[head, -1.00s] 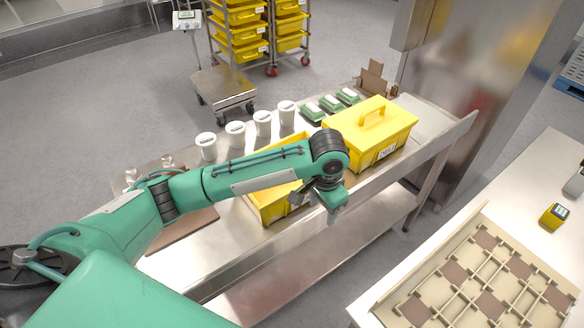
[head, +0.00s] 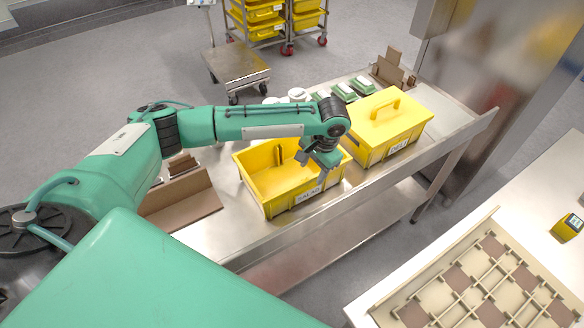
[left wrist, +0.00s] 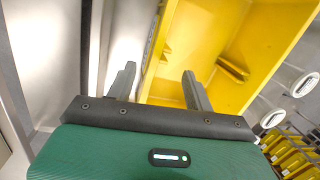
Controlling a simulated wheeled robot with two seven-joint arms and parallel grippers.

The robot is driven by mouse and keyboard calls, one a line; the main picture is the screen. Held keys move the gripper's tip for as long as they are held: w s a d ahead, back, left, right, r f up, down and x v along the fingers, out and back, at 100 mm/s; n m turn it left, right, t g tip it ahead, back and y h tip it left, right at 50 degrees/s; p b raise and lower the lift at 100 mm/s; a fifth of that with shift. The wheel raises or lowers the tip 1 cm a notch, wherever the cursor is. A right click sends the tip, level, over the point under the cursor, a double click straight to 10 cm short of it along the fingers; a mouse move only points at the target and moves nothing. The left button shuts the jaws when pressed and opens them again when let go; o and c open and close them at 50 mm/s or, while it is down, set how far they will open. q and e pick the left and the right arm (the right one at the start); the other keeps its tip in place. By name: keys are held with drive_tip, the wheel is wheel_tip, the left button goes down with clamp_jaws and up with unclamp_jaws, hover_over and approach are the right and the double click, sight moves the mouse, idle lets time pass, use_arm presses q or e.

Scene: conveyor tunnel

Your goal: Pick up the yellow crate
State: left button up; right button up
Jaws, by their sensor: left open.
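An open yellow crate (head: 259,189) with a white front label stands on the steel bench. It looks empty, with a small divider inside. My left gripper (head: 318,168) is over the crate's right end, near its front rim, pointing down with its jaws open. I cannot tell whether the fingers touch the rim. My right gripper is not in view.
A lidded yellow crate (head: 386,124) with a top handle stands close on the right. White-lidded tubs and green packs (head: 345,92) sit behind. Brown cardboard (head: 190,203) lies to the left. A beige divided tray (head: 455,290) is on the front right table.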

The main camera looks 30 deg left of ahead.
sight(311, 180)
use_arm(q)
drive_tip(key=shift+f+p, duration=0.3)
drive_tip(key=shift+f, duration=0.2)
drive_tip(key=f, duration=0.1)
drive_tip(key=f+p, duration=0.1)
drive_tip(key=f, duration=0.1)
drive_tip(key=f+p, duration=0.1)
drive_tip(key=shift+a+f, duration=0.15)
drive_tip(key=shift+a, duration=0.1)
drive_tip(key=shift+f, duration=0.2)
drive_tip(key=c, duration=1.1)
drive_tip(key=shift+r, duration=0.1)
clamp_jaws()
